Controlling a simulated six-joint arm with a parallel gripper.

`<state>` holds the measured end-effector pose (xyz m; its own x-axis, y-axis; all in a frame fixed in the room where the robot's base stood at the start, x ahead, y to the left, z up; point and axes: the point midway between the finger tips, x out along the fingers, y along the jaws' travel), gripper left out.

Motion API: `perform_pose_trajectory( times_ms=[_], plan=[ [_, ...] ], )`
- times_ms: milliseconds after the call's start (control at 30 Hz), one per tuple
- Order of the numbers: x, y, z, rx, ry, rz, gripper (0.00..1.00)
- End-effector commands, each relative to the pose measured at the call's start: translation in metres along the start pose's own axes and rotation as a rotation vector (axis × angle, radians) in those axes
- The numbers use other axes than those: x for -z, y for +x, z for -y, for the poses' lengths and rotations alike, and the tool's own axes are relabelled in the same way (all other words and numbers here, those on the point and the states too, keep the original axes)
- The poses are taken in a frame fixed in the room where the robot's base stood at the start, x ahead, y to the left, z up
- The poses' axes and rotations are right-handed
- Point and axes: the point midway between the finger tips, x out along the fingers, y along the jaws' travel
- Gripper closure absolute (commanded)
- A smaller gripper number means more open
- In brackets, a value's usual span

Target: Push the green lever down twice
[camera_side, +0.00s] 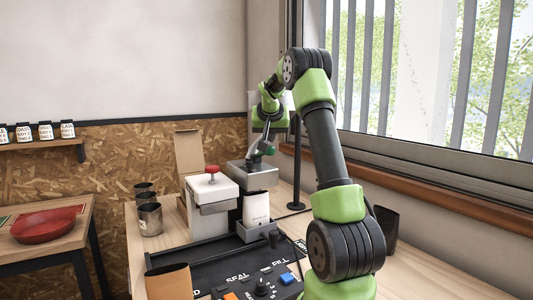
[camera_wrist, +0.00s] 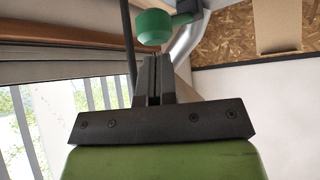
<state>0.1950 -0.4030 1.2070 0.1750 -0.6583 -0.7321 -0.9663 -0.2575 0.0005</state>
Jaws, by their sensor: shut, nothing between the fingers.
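In the side view the green knob (camera_side: 267,149) is small, above the grey metal hopper. My gripper (camera_wrist: 154,58) is shut and empty. Its fingertips point at the knob and end right by it in the wrist view; I cannot tell whether they touch. In the side view my gripper (camera_side: 265,138) is just above the knob, and its fingers are hard to make out.
A white machine with a red knob (camera_side: 212,172) stands left of the hopper (camera_side: 250,176). A white bag (camera_side: 256,207) stands below the hopper. Dark cups (camera_side: 150,218) stand at the left, a brown cup (camera_side: 169,282) in front. A control panel (camera_side: 262,288) with buttons lies at the front.

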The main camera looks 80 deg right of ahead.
Motion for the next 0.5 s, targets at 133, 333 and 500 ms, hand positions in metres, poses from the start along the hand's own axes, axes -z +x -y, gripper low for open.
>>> perform_pose_trajectory(
  times_ms=[133,333,500],
  plan=[
    [-0.003,0.004,0.000,-0.001,-0.001,0.000,1.00],
    [-0.007,0.008,0.000,-0.001,-0.002,0.000,1.00],
    [-0.011,0.012,0.000,-0.001,-0.002,0.001,1.00]
  ],
)
